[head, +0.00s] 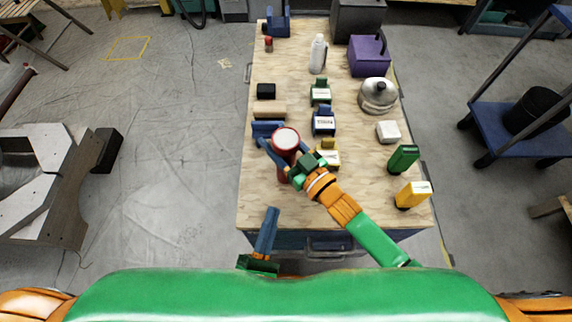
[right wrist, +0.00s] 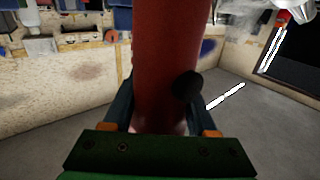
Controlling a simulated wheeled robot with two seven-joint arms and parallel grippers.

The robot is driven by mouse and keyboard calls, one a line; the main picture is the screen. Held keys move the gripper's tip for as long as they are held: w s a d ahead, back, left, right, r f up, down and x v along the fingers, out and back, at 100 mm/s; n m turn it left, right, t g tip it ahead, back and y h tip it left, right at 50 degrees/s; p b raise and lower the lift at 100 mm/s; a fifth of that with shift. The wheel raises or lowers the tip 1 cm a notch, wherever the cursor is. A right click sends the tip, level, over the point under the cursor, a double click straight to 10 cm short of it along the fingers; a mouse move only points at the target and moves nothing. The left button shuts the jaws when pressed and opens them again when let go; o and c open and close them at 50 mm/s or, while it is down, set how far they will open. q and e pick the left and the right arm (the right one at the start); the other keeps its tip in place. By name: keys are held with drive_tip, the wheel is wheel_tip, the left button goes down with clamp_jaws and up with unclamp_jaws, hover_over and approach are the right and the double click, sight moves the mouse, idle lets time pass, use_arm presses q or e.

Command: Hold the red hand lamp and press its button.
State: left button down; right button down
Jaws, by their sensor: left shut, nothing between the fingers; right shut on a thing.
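The red hand lamp (head: 284,160) is upright above the table, its round white face turned up toward the head camera. My right gripper (head: 284,152) is shut around its body. In the right wrist view the lamp's red body (right wrist: 165,50) stands between the two fingers, and a round black button (right wrist: 187,85) shows on its right side, uncovered. My left gripper (head: 272,212) is shut and empty at the table's near edge, below the lamp in the head view and apart from it.
The wooden table (head: 270,195) holds a kettle (head: 378,95), a purple box (head: 368,57), a white bottle (head: 318,55), a green item (head: 403,158), a yellow item (head: 412,194) and several small boxes. Its near left part is clear.

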idle(0.8)
use_arm(q)
drive_tip(key=a+r+n+g+h, duration=0.1)
drive_tip(key=a+n+g+h, duration=0.1)
drive_tip(key=n, duration=0.8)
drive_tip(key=w+a+r+n+g+h, duration=0.1)
drive_tip(key=a+n+g+h, duration=0.2)
drive_tip(key=n, duration=0.8)
drive_tip(key=shift+a+r+g+h, duration=0.35)
drive_tip(key=shift+g+h, duration=0.55)
drive_tip(key=shift+h, duration=0.2)
drive_tip(key=shift+w, duration=0.1)
